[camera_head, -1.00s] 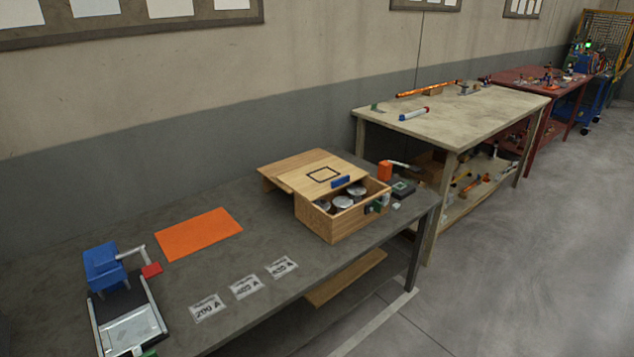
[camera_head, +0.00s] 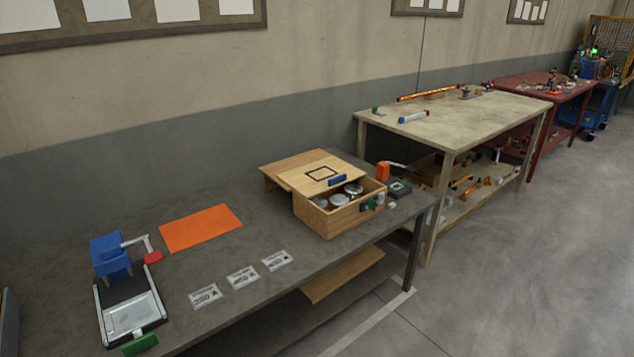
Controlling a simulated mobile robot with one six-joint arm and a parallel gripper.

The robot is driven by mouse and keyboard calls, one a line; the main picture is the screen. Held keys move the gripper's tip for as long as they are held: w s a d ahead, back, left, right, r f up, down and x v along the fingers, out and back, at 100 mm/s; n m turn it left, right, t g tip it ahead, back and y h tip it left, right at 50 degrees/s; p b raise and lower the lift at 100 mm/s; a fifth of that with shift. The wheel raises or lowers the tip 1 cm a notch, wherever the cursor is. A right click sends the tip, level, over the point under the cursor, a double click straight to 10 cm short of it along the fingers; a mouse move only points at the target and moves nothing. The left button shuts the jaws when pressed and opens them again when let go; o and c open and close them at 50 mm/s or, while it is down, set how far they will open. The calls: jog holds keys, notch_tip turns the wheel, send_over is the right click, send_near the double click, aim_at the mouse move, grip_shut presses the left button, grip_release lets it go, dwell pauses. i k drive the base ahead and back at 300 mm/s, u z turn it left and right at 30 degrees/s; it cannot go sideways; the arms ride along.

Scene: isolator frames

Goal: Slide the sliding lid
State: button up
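A wooden box (camera_head: 333,224) stands on the grey table in the head view. Its sliding lid (camera_head: 300,171) is a flat wooden panel with a dark square outline and a blue handle (camera_head: 337,180) at its front edge. The lid is partly drawn back and overhangs the box's rear left side. The front right part of the box is uncovered, and several round silvery items (camera_head: 340,199) show inside. My gripper is not in view, so its state and its place relative to the lid are hidden.
On the grey table (camera_head: 230,260) lie an orange mat (camera_head: 201,228), several printed labels (camera_head: 242,277), a blue device (camera_head: 111,254) and a black-framed tray (camera_head: 130,307). A dark device (camera_head: 399,188) and an orange item (camera_head: 383,171) sit right of the box. A pale workbench (camera_head: 455,115) stands beyond.

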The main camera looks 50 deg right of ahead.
aim_at(311, 180)
jog(key=u, duration=0.6)
jog(key=k, duration=1.05)
jog(key=z, duration=4.15)
jog(key=i, duration=0.1)
jog(key=u, duration=2.8)
jog(key=i, duration=0.55)
